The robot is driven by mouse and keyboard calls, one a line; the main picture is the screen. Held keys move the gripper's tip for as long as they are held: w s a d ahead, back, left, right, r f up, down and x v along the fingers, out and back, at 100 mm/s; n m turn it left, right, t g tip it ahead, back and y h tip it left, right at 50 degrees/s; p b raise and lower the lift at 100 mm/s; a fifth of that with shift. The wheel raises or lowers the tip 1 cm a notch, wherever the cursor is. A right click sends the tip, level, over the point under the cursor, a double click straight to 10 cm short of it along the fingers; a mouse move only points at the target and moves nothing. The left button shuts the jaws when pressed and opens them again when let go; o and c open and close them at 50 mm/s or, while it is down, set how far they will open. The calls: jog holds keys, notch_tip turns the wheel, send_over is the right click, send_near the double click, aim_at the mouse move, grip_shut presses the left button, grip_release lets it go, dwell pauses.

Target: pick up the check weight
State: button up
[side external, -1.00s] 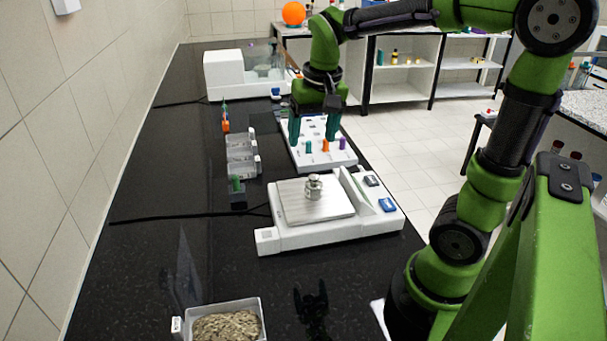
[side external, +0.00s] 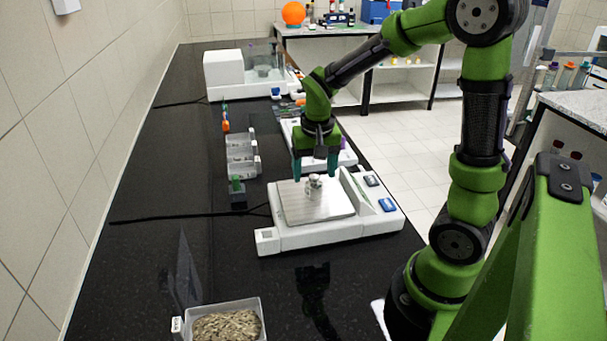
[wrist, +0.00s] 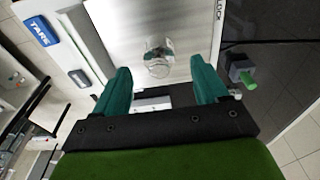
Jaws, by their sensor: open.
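The check weight (side external: 314,186) is a small silvery knobbed cylinder standing upright on the metal pan (side external: 333,208) of the white balance (side external: 290,240). It also shows in the wrist view (wrist: 158,58), ahead of the gap between my fingers. My gripper (side external: 315,177) has two teal fingers, spread open and empty. In the side view the fingers appear close to the weight, just behind and above it. In the wrist view the gripper (wrist: 160,85) has clear space between its fingers, and the weight looks roughly centred beyond them. I cannot tell the exact height gap.
Behind the balance is a white tray (side external: 347,158), partly hidden by my gripper. A rack (side external: 241,155) and a green-knobbed block (side external: 237,192) stand left. A container of grainy material (side external: 228,325) is in front. A white machine (side external: 232,75) stands at the back.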

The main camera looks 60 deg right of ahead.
aim_at(314, 176)
jog(key=f, duration=0.4)
jog(key=shift+w+d+f, duration=0.25)
jog(key=shift+f, duration=0.05)
jog(key=shift+c, duration=0.2)
jog(key=shift+r, duration=0.1)
grip_shut()
